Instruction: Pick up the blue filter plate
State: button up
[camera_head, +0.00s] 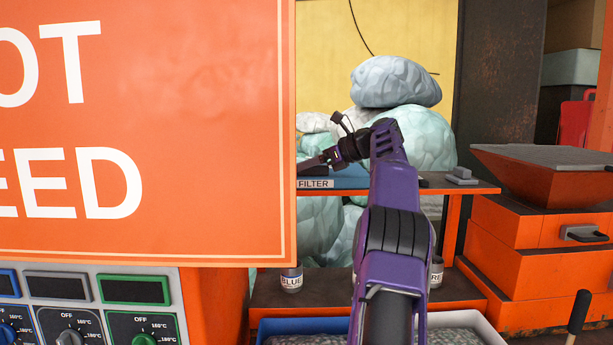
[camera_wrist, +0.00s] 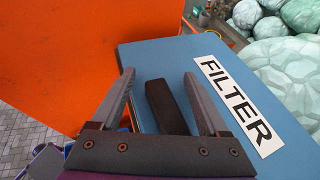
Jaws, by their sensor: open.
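The blue filter plate (camera_wrist: 165,55) lies flat and fills the middle of the wrist view, with a white "FILTER" label along its right side. A dark bar-shaped handle (camera_wrist: 166,108) stands out on it. My gripper (camera_wrist: 159,75) is open, one finger on each side of the handle, with gaps showing between. I cannot tell how far the fingers are above the plate. In the head view the plate (camera_head: 350,182) is on a shelf, partly hidden by my arm and the orange sign. My gripper (camera_head: 312,163) is over its left part there.
A large orange sign (camera_head: 150,130) covers the left of the head view, close to my gripper. Pale bundled sacks (camera_head: 395,82) are piled behind the shelf (camera_head: 475,188). A small grey piece (camera_head: 461,176) sits on the shelf's right end. An orange hopper-like machine (camera_head: 545,185) stands at right.

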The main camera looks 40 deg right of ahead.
grip_shut()
dwell(0.3)
dwell(0.3)
